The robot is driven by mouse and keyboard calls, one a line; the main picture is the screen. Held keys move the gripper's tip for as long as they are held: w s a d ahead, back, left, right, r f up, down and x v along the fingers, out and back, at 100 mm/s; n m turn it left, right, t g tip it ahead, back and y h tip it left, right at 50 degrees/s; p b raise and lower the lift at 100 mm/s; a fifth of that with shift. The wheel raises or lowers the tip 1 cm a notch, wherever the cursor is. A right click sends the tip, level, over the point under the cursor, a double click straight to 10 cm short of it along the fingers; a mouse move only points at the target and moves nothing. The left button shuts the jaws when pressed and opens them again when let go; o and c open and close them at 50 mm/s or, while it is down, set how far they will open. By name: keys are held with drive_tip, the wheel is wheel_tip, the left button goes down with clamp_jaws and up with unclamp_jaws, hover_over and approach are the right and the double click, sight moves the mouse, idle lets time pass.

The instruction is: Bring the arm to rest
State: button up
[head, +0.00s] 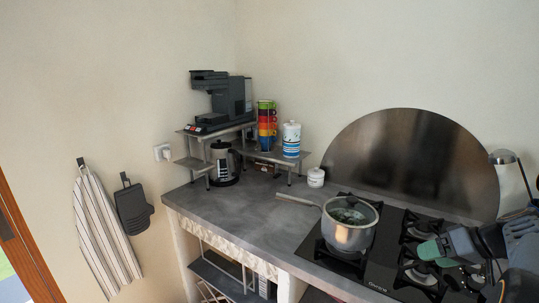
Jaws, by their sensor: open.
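My gripper (437,256) shows at the right in the head view, above the right part of the black gas hob (375,281). Its teal fingers point left, towards the pot, and it is open with nothing visible between the fingers. My arm runs off to the right edge of the picture. A metal pot (349,234) with a glass lid and a long handle (298,200) stands on the left part of the hob. A gap shows between the fingertips and the pot.
A dark coffee machine (226,99), stacked coloured cups (267,125) and a striped canister (291,140) stand on a raised shelf. A small white jar (316,177) is near the wall. The grey counter (245,215) left of the pot is clear. A round metal splashback (412,160) stands behind the hob.

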drive_tip(key=s+a+f+h, duration=0.2)
drive_tip(key=s+a, duration=0.1)
drive_tip(key=a, duration=0.4)
drive_tip(key=s+a+f+g+h, duration=0.1)
drive_tip(key=s+a, duration=0.3)
drive_tip(key=a, duration=0.4)
drive_tip(key=s+a+f+g+h+p, duration=0.1)
drive_tip(key=s+a+f+h, duration=0.2)
drive_tip(key=a, duration=0.5)
drive_tip(key=shift+s+a, duration=0.25)
drive_tip(key=shift+s, duration=0.1)
drive_tip(key=shift+d+f, duration=0.1)
drive_tip(key=shift+d, duration=0.05)
